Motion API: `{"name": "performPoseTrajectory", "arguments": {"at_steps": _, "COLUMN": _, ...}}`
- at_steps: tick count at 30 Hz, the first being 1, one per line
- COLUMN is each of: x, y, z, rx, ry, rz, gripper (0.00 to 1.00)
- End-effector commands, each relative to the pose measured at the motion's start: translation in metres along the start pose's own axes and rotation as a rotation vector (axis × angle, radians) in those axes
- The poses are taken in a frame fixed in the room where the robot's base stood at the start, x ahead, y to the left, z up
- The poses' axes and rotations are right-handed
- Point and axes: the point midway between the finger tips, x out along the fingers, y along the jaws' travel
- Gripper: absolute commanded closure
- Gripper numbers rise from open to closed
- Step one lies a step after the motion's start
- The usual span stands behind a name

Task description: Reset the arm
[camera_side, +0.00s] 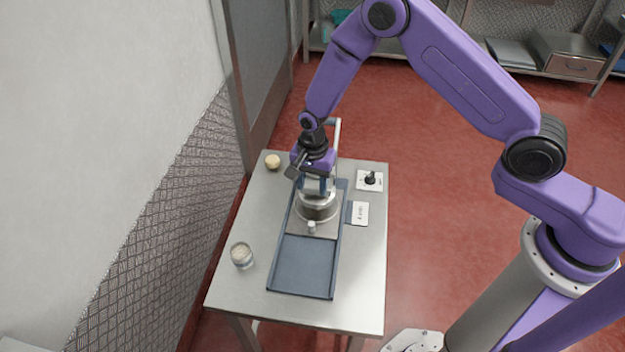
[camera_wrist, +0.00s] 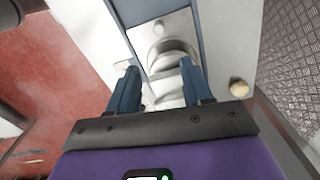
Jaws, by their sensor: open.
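My gripper (camera_side: 317,186) is at the end of the purple arm, pointing down over the metal mixing kettle (camera_side: 317,208). In the wrist view its two blue fingers (camera_wrist: 157,68) are apart, with the kettle (camera_wrist: 172,58) showing between and beyond them. I cannot tell whether either finger touches the kettle. The kettle is upright at the far part of a long blue tray (camera_side: 303,268). The gripper hides its top in the side view.
The steel table (camera_side: 225,285) also bears a glass of pale contents (camera_side: 242,256) at front left, a small beige round thing (camera_side: 272,161) at back left, a black knob on a white plate (camera_side: 370,179) and a white card (camera_side: 359,213) at right. A wall stands left; the tray's front is bare.

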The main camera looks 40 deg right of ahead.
Motion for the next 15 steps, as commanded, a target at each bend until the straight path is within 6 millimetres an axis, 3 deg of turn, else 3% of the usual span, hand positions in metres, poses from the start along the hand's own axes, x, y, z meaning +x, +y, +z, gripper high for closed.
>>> {"name": "performPoseTrajectory", "arguments": {"at_steps": 15, "x": -0.0067, "y": 0.0005, "z": 0.0000, "rx": 0.000, "ry": 0.000, "rz": 0.001, "gripper": 0.50}}
